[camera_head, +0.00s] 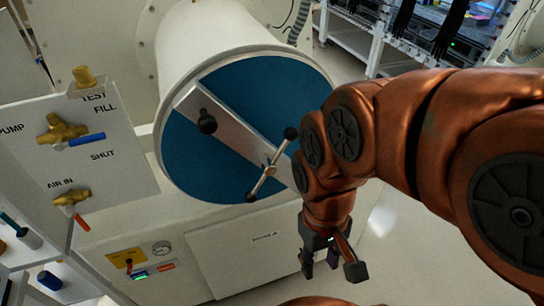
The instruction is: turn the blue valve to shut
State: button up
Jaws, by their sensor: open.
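The blue valve is a brass body (60,131) with a blue lever handle (87,139), mounted on a white panel (125,160) at the left. Its handle points right and slightly up, between the printed words FILL above and SHUT below. My gripper (331,268) is open and empty, pointing down at the lower middle right. It is well to the right of the valve and lower in the picture, touching nothing that I can see.
A second brass valve with a red handle (72,197) sits lower on the panel by AIR IN. A large white cylinder with a blue round door (240,95) and a crank bar (270,168) stands between panel and arm. Clear floor (385,215) shows at right.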

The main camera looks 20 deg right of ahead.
aim_at(59, 146)
jog(key=u, duration=1.8)
